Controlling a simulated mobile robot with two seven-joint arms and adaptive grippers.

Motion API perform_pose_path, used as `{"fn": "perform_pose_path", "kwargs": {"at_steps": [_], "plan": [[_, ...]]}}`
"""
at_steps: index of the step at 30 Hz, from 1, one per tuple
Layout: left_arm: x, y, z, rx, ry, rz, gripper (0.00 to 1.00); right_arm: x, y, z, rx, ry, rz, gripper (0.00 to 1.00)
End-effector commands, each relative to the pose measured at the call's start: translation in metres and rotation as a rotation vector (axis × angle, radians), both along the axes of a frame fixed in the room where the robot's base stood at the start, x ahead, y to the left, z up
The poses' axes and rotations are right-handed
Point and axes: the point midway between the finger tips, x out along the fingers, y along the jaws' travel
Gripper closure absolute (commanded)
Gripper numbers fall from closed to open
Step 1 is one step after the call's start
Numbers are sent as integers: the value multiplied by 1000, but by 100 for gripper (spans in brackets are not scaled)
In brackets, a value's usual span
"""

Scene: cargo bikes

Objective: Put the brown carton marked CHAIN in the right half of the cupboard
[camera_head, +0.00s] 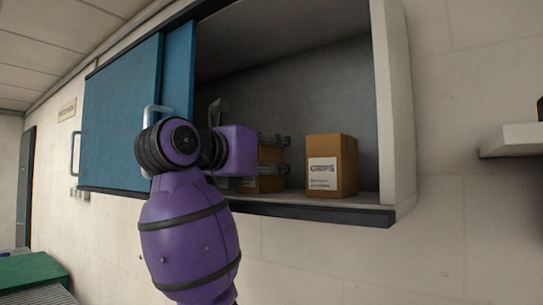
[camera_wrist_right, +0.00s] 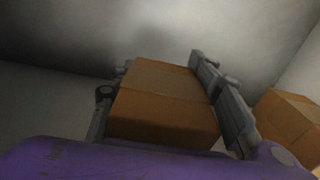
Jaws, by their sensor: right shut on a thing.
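The cupboard (camera_head: 290,209) hangs on the wall, with its right half open and blue sliding doors (camera_head: 122,118) over the left. My right gripper (camera_head: 272,157) reaches into the open half. It is shut on a brown carton (camera_head: 268,184), which is partly hidden behind the gripper in the head view. The right wrist view shows this carton (camera_wrist_right: 163,100) between the two fingers. Its label is hidden, so I cannot read whether it says CHAIN. The carton is at or just above the cupboard floor; I cannot tell which. My left gripper is not in view.
Another brown carton, marked GRIPS (camera_head: 331,168), stands upright to the right of the held one, with a small gap between them. The cupboard's right side wall (camera_head: 393,100) is close beyond it. A wall shelf (camera_head: 512,143) is at the far right.

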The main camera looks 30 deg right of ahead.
Motion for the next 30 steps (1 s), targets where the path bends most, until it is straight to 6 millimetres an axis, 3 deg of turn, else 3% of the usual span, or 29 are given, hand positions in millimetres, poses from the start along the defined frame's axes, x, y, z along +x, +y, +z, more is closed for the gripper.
{"fn": "perform_pose_path", "kwargs": {"at_steps": [5, 16, 20, 30], "plan": [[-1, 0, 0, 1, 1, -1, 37, 0, 0, 0, 0, 0, 0, 37], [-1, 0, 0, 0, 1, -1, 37, 0, 0, 4, -2, -1, -2, 37], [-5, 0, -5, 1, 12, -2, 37, -5, 18, 1, 0, 0, 4, 37], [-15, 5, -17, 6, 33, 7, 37, -32, 84, -1, 1, 4, 5, 37]]}}
